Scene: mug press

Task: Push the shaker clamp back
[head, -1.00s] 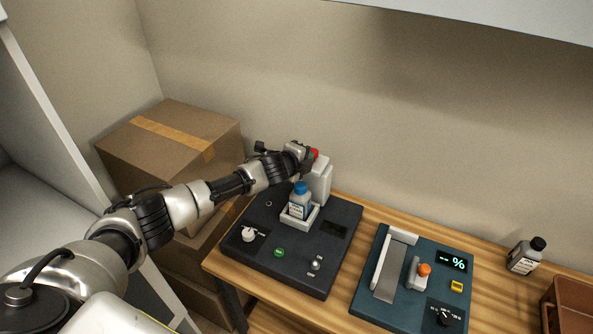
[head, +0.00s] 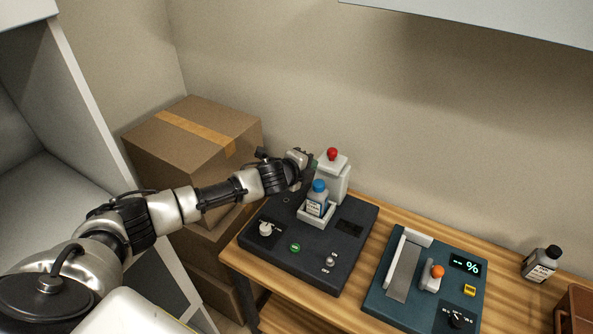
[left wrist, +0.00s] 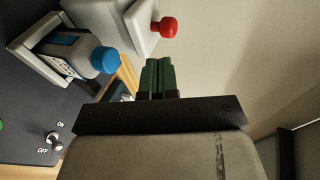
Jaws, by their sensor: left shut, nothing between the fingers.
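The shaker is a dark base (head: 360,215) with a white clamp block (head: 334,185) at its back, topped by a red knob (head: 332,153). A bottle with a blue cap (head: 319,186) stands in the white holder (head: 317,218) in front of the block. In the left wrist view, the red knob (left wrist: 163,27) and the blue cap (left wrist: 105,59) show clearly. My left gripper (head: 313,165) is shut and empty, just left of the clamp block and below knob height. Its green fingers (left wrist: 157,66) are together, apart from the knob. My right gripper is out of view.
A teal device (head: 382,301) with an orange knob sits to the right on the wooden table. A dark-capped bottle (head: 541,264) and a brown bin (head: 577,310) stand farther right. Cardboard boxes (head: 190,145) are stacked behind my left arm. A wall rises behind.

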